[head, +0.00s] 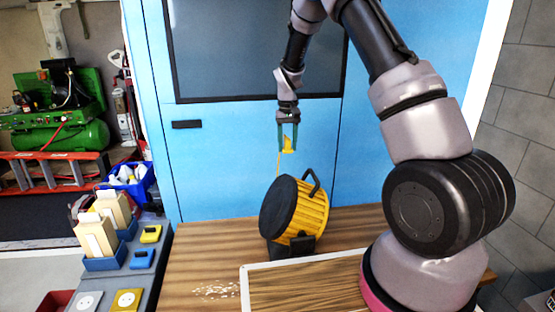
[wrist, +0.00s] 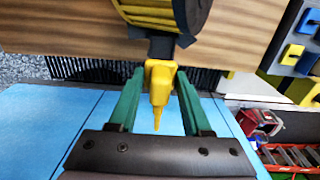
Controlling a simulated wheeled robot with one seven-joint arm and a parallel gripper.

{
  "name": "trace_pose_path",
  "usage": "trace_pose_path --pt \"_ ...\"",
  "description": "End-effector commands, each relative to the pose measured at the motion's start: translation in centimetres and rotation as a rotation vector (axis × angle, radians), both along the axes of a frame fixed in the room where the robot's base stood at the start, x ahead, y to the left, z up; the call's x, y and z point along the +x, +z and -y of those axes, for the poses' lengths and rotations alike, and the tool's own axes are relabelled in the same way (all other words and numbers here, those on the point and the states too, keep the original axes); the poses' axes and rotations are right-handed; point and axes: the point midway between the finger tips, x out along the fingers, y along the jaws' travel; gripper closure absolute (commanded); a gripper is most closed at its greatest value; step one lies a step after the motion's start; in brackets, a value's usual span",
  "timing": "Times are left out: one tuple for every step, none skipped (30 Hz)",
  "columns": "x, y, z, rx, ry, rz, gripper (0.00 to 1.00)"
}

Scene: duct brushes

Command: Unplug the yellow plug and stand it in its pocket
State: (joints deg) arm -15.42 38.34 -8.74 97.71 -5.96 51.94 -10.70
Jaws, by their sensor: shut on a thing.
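The yellow plug (head: 288,144) is between the green fingers of my gripper (head: 288,136), which is shut on it. The plug is in the air above and behind the yellow cable drum (head: 312,212), in front of the blue cabinet. A thin yellow cord hangs from it toward the drum. In the wrist view the plug (wrist: 160,84) sits between the fingertips (wrist: 158,72), its narrow end toward the palm. A yellow socket plate (head: 127,300) and a white one (head: 88,301) lie at the lower left. A yellow block (head: 151,233) and a blue block (head: 142,258) with dark recesses lie behind them; I cannot tell if these are pockets.
The drum, with a black handle, stands on the wooden table (head: 200,262). A white-rimmed wooden board (head: 300,281) lies in front. Blue bins (head: 104,262) with cartons stand on the grey bench at left. White bits are scattered on the table. The air around my gripper is clear.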

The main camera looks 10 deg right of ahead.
Motion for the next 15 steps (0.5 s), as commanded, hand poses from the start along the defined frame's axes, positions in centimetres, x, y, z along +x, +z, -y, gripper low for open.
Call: trace_pose_path --pt "0.0 0.0 0.0 0.000 -0.001 0.001 1.00" --pt "0.0 0.0 0.0 0.000 0.000 0.001 1.00" --pt "0.0 -0.1 0.1 0.000 -0.001 0.000 1.00" --pt "0.0 -0.5 0.1 -0.001 -0.001 -0.001 1.00" --pt "0.0 -0.8 0.1 -0.001 -0.001 -0.002 1.00" --pt "-0.1 -1.1 0.1 -0.001 -0.001 -0.003 1.00" --pt "0.0 -1.4 0.1 -0.001 -0.001 -0.002 1.00" --pt "0.0 -1.7 0.1 -0.001 -0.001 -0.002 1.00" --pt "0.0 -2.0 0.0 0.000 -0.001 -0.002 1.00" --pt "-0.1 -2.3 0.0 0.000 -0.001 -0.002 1.00" --pt "-0.1 -2.5 0.0 0.000 -0.001 -0.002 1.00" --pt "-0.1 -3.1 0.0 -0.001 -0.001 -0.002 1.00" --pt "-0.1 -3.5 0.1 -0.001 0.000 -0.002 1.00" --pt "-0.1 -3.9 0.1 -0.001 0.000 -0.003 1.00" --pt "0.0 -4.3 0.1 -0.001 0.000 -0.002 1.00"
